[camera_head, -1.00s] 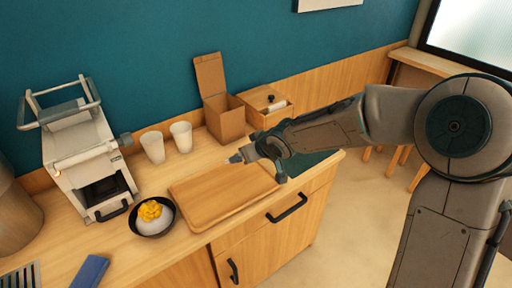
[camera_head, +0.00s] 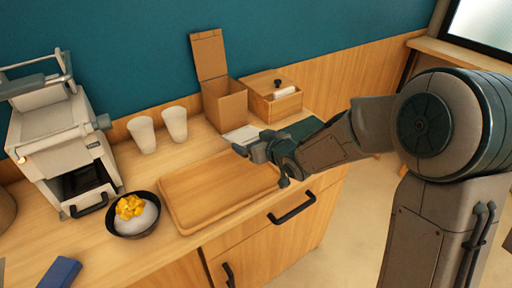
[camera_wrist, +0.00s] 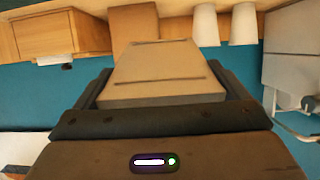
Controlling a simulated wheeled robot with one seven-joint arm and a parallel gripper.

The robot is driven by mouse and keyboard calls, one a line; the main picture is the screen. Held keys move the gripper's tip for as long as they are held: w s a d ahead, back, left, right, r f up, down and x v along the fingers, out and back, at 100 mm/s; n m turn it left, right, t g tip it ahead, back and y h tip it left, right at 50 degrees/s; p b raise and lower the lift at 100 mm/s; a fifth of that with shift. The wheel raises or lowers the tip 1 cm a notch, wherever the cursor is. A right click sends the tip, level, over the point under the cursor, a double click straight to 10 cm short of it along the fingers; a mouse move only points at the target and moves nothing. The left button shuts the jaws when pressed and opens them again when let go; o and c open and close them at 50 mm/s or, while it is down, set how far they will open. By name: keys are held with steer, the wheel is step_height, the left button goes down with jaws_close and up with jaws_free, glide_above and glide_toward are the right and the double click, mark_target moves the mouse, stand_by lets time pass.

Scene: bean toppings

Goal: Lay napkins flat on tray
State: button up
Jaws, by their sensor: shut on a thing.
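The wooden tray (camera_head: 190,205) lies flat on the counter with its top bare. My gripper (camera_head: 243,150) is over the tray's far right part in the head view, shut at a flat white napkin (camera_head: 238,132). The napkin shows just behind my fingers, and the exact grip point is hidden. In the wrist view the box (camera_wrist: 50,33) is at upper left, and my gripper's own parts fill the middle; the held napkin is not clear there.
An open cardboard box (camera_head: 225,105) stands behind the tray, left of the wooden box. Two white cups (camera_head: 143,136) (camera_head: 175,124) stand farther left. A dark bowl (camera_head: 125,228) with yellow-topped food is left of the tray. A white machine (camera_head: 65,150) stands at the left.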

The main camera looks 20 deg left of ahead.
steer(key=shift+f+b, duration=2.8)
steer(key=shift+f, duration=0.8)
steer(key=o, duration=0.6)
steer(key=shift+r, duration=0.1)
steer(key=s+d+r+p, duration=0.4)
steer(key=d+r+p, duration=0.1)
steer(key=shift+s+r, duration=0.15)
steer(key=shift+r, duration=0.05)
